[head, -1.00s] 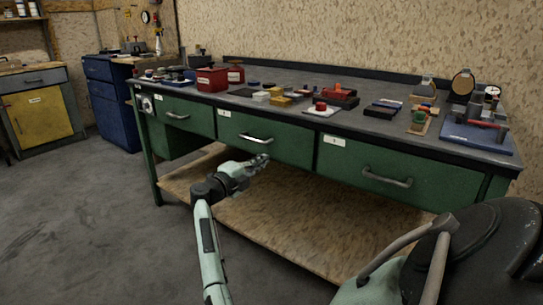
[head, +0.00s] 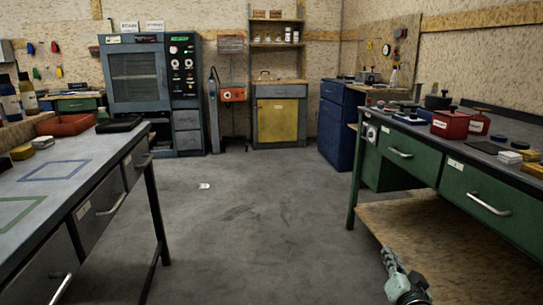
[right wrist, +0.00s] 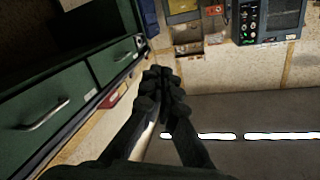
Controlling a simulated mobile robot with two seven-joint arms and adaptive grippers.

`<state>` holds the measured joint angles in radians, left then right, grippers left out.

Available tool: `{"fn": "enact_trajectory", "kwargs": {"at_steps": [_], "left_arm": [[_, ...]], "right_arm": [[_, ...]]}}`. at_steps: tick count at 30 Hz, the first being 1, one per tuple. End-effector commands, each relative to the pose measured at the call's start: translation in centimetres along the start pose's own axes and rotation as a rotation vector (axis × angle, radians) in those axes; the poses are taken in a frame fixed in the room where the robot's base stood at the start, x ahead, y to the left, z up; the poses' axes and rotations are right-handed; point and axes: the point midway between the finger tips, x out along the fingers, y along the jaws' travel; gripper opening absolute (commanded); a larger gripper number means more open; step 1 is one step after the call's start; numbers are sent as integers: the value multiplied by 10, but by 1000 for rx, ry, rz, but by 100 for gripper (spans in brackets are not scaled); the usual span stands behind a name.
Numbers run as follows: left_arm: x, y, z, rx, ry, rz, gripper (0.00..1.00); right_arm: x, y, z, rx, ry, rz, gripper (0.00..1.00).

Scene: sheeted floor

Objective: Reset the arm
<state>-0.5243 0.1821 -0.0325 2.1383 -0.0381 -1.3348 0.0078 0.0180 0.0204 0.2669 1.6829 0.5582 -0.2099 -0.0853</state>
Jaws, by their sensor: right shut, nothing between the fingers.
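My right gripper (head: 390,264) shows at the bottom right of the head view, pale green with a dark wrist joint. It is beside the open lower space of the green bench (head: 395,222) and holds nothing. In the right wrist view its two dark fingers (right wrist: 161,76) are together at the tips. The bench's green drawers (right wrist: 118,62) show to the left of the fingers in that view. My left gripper is not in view.
A grey workbench (head: 120,150) with drawers stands at the left. At the back are a dark machine cabinet (head: 137,80), a yellow-door cabinet (head: 277,120) and a blue cabinet (head: 335,125).

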Motion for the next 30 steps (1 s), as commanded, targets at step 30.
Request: {"fn": "enact_trajectory", "kwargs": {"at_steps": [30], "left_arm": [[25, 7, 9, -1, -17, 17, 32]], "right_arm": [[-332, 80, 234, -707, -1250, 164, 0]]}}
